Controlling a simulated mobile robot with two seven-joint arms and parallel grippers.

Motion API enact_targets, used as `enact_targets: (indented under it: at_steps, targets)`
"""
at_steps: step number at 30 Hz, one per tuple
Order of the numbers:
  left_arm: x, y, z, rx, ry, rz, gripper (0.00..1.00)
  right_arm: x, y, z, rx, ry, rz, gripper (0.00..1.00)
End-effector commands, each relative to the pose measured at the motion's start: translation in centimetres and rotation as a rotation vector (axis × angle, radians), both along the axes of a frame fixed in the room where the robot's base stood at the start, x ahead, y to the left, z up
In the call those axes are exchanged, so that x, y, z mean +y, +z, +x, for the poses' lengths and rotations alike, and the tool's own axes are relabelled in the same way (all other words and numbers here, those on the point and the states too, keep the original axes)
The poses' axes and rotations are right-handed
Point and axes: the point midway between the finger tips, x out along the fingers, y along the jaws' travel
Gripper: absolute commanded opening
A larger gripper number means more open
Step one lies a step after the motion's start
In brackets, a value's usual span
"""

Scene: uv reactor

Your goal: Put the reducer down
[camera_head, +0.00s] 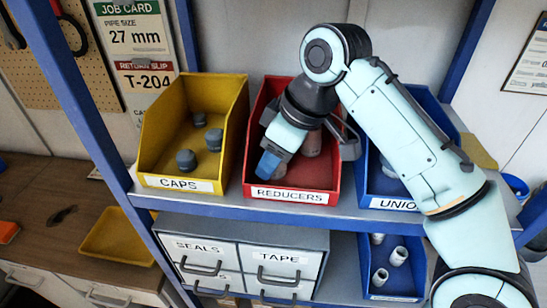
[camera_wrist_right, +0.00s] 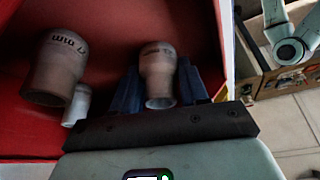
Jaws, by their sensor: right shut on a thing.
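My right gripper (camera_head: 268,164) reaches down into the red bin labelled REDUCERS (camera_head: 293,193). In the right wrist view its dark blue fingers are shut on a pale grey-brown reducer (camera_wrist_right: 158,66) with dark printing too small to read. The held reducer is inside the red bin, wide end toward the top of that view. I cannot tell whether it touches the bin floor. A larger reducer (camera_wrist_right: 55,66) with partly readable "7 mm" printing and a small pale fitting (camera_wrist_right: 78,104) lie to its left. My left gripper is not in view.
A yellow CAPS bin (camera_head: 176,184) with several grey caps stands left of the red bin. A blue bin with a partly hidden UNIONS label (camera_head: 392,203) stands right, behind my arm. Below are SEALS and TAPE drawers (camera_head: 240,262) and a blue bin (camera_head: 393,292).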

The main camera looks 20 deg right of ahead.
Motion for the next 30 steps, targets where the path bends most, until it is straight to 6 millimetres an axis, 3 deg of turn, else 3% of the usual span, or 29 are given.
enact_targets:
  at_steps: [8, 9, 20, 30]
  targets:
    - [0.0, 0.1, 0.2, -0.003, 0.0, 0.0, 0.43, 0.0, 0.0, 0.1, 0.0, -0.001, -0.001, 0.15]
    - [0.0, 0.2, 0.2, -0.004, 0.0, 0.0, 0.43, 0.0, 0.1, 0.1, 0.0, -0.001, -0.002, 0.57]
    - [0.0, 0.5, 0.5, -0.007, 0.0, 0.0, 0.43, 0.0, 0.6, 0.0, -0.003, -0.001, -0.001, 0.57]
    - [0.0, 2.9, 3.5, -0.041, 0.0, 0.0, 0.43, -1.4, 5.8, -1.4, -0.008, -0.002, 0.0, 0.57]
